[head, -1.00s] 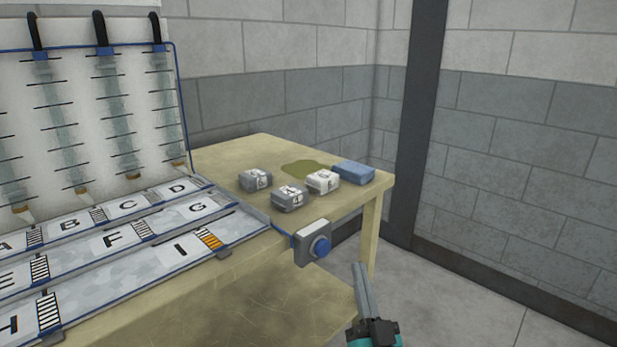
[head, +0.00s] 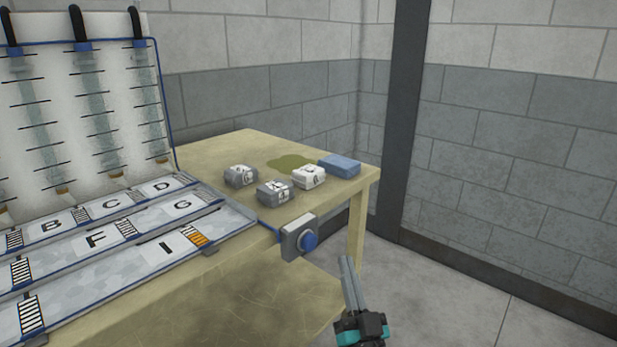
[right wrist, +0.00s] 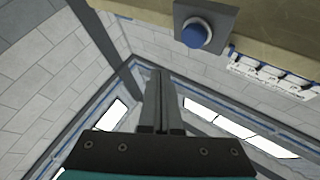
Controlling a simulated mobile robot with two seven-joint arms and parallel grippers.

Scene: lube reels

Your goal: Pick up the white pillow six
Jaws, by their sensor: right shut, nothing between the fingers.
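A white pillow-shaped block (head: 308,177) with dark marks lies on the table at the right; its marking is too small to read surely. Two grey blocks with white marked labels lie near it, one to the left (head: 240,176) and one in front-left (head: 274,192). My right gripper (head: 346,262) is shut and empty, below and right of the table's front edge, apart from the blocks. It also shows shut in the right wrist view (right wrist: 160,78). My left gripper is not in view.
A blue block (head: 339,166) lies right of the white one, near an olive patch (head: 289,162). A box with a blue button (head: 308,240) sticks out from the table edge (head: 262,232) near my right gripper. A lettered rack (head: 165,245) fills the left side.

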